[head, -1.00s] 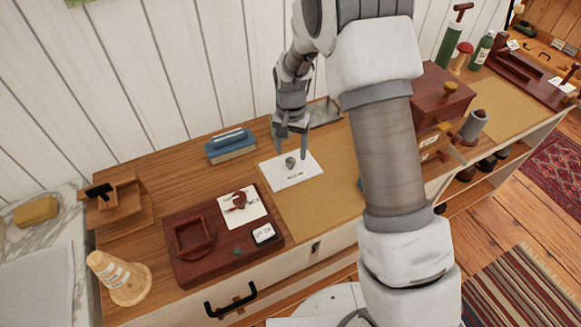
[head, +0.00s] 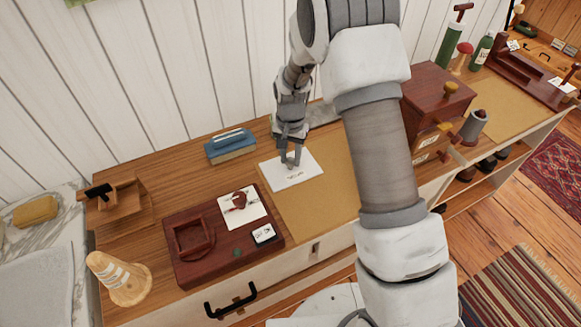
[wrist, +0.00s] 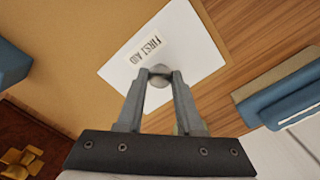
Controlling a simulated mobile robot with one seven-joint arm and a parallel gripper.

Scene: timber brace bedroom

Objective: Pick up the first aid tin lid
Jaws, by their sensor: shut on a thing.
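The first aid tin lid (head: 305,171) is a flat white plate lying on the dresser top, partly over the tan mat. In the wrist view the lid (wrist: 195,50) shows a "FIRST AID" label and a round grey knob (wrist: 160,70) near its middle. My gripper (head: 291,161) points down over the lid. In the wrist view my gripper (wrist: 160,77) is shut on the knob, with a fingertip on each side of it. The fingers hide much of the knob in the head view. I cannot tell any gap between lid and dresser top.
A dark red wooden tray (head: 185,268) with a white card (head: 242,208) is at front left. A red wooden box (head: 437,88) stands to the right. The tan mat (head: 320,205) is bare in front.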

